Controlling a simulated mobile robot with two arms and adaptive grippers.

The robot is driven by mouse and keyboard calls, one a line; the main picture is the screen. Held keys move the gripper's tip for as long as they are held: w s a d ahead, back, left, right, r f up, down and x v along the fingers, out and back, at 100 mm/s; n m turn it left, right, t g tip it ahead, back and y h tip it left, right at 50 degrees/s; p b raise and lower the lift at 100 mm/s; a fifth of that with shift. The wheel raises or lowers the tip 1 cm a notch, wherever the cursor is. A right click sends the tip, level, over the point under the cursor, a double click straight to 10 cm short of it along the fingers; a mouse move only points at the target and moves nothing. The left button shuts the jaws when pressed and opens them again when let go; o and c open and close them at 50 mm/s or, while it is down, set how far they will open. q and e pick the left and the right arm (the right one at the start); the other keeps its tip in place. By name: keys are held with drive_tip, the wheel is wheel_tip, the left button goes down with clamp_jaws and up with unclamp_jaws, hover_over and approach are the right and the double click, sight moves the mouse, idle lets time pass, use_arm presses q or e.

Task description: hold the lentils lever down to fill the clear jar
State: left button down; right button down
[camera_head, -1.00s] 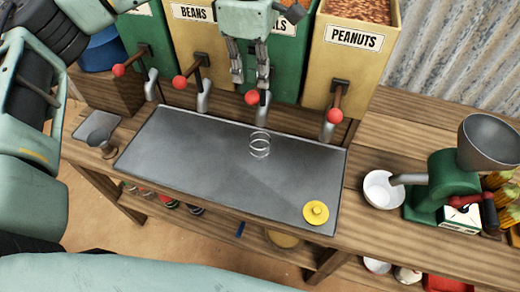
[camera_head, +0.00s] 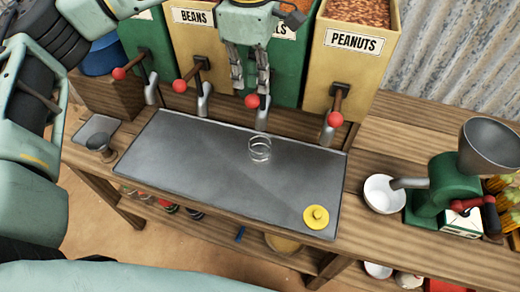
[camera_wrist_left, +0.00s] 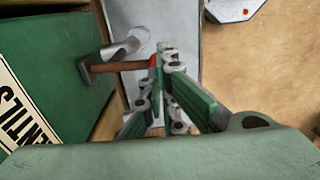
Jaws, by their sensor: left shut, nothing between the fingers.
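The clear jar (camera_head: 260,150) stands on the grey metal tray, just in front of the lentils spout (camera_head: 261,119); I see no fill in it. The lentils lever's red knob (camera_head: 252,101) is at the front of the green lentils bin, whose label is mostly covered by my gripper. My left gripper (camera_head: 251,88) is shut and empty, fingers pointing down over the lever by the knob. In the left wrist view the lever's brown handle (camera_wrist_left: 122,66) ends behind the fingertips (camera_wrist_left: 165,52); I cannot tell whether they touch it. My right gripper is not in view.
The beans bin (camera_head: 192,40) and peanuts bin (camera_head: 350,65) flank the lentils bin, with their own levers. A yellow lid (camera_head: 316,217) lies on the tray (camera_head: 200,165). A green grinder (camera_head: 450,185) and white bowl (camera_head: 380,195) stand at the right. The tray's middle is clear.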

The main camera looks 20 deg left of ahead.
sight(252, 96)
use_arm(q)
drive_tip(key=shift+f, duration=0.1)
idle(0.4)
wheel_tip(252, 96, down, 6)
drive_tip(key=b, duration=0.5)
drive_tip(key=shift+r+p, duration=0.35)
drive_tip(key=shift+p, duration=0.05)
idle(0.7)
wheel_tip(252, 96, up, 6)
drive_tip(key=p, duration=0.3)
drive_tip(key=shift+f+p, duration=0.15)
drive_tip(key=shift+p, duration=0.15)
drive_tip(key=shift+f, duration=0.1)
